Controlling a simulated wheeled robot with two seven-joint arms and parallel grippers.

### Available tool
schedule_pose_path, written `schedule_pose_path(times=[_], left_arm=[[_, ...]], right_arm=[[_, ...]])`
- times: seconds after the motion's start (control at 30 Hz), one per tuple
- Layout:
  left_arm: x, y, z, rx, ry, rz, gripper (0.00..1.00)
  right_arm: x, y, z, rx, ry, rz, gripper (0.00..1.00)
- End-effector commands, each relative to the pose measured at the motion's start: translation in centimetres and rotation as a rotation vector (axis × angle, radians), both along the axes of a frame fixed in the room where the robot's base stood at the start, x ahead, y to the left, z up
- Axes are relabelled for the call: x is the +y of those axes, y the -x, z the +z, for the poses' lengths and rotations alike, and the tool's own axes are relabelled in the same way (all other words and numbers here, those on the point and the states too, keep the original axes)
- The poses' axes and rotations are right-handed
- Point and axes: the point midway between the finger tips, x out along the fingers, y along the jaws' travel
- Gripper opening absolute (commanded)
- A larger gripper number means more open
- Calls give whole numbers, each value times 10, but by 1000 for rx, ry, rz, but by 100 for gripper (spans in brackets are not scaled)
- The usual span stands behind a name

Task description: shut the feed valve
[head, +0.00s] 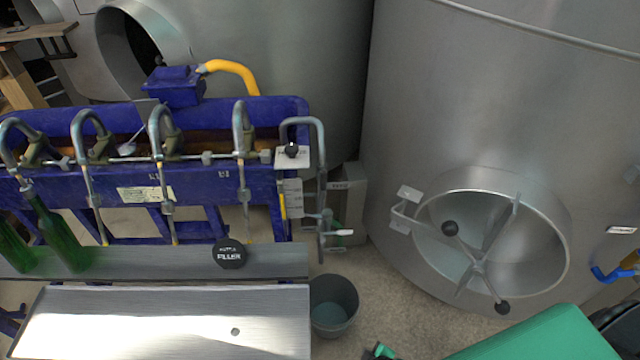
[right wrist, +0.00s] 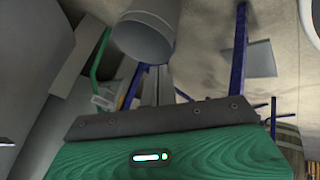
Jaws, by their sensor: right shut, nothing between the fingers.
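What looks like the feed valve, with a pale lever (head: 340,232), sits low on the steel pipe (head: 321,170) at the right end of the blue filler (head: 230,185). The lever sticks out to the right, roughly level, across the upright pipe. My right gripper (head: 379,350) shows at the bottom edge of the head view, below and right of the valve and apart from it. In the right wrist view, its grey fingers (right wrist: 156,82) are together and empty. The valve cannot be made out clearly there. My left gripper is not in view.
A grey bucket (head: 333,304) stands on the floor below the valve. A big steel tank (head: 480,100) with a round hatch and handwheel fills the right. Green bottles (head: 62,238) stand at the filler's left. Bare floor (head: 400,290) lies between bucket and tank.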

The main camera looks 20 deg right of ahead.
Motion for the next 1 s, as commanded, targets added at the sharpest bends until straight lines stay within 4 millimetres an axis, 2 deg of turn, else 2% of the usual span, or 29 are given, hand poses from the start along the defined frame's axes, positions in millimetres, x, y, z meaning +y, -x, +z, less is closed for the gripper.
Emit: schedule_pose_path(times=[0.03, 0.07, 0.1, 0.17, 0.2, 0.27, 0.3, 0.4, 0.5, 0.6, 0.7, 1.0], left_arm=[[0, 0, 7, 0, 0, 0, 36], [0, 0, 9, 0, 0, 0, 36], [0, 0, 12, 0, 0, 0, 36], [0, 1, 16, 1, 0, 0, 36], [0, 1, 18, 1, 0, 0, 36], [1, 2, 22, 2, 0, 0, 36], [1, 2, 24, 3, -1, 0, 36], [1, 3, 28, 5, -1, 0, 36], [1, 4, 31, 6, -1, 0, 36], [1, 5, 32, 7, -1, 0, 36], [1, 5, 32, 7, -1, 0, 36], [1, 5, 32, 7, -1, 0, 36]], right_arm=[[4, -43, 45, -107, 45, 77, 0], [7, -64, 68, -167, 76, 124, 0], [11, -91, 102, -247, 119, 183, 0], [18, -127, 155, -368, 190, 265, 0], [24, -147, 191, -447, 240, 315, 0], [32, -171, 245, -559, 318, 383, 0], [37, -184, 280, -630, 369, 421, 0], [50, -203, 357, -784, 486, 494, 0], [59, -210, 413, -894, 579, 539, 0], [65, -212, 447, -962, 638, 563, 0], [68, -212, 462, -992, 668, 573, 0], [68, -213, 464, -996, 671, 574, 0]])
